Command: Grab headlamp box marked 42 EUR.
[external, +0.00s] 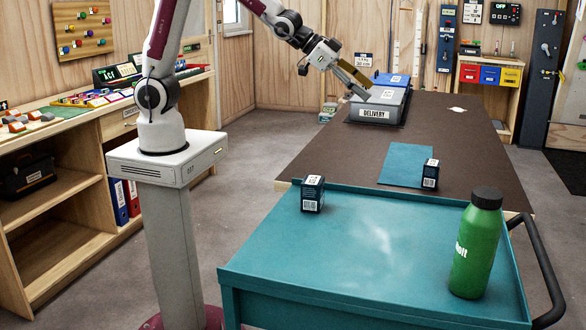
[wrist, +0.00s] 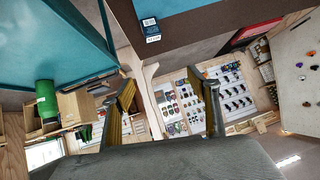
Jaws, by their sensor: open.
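Two small dark blue boxes with white labels show in the external view. One box (external: 313,194) stands on the teal cart near its far left edge. The other box (external: 431,174) stands on the brown table at the right edge of a blue mat. In the wrist view a box (wrist: 150,29) with a white label sits beside a blue patch at the top. I cannot read a price on either box. My gripper (external: 365,82) is open and empty, high near the grey delivery bin and away from both boxes. Its two gold fingers (wrist: 163,80) are spread in the wrist view.
The grey bin (external: 370,114) marked DELIVERY stands at the table's far left, with a blue bin (external: 391,79) behind it. A tall green bottle (external: 475,245) stands on the right of the teal cart (external: 350,255). The blue mat (external: 400,160) is mostly bare.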

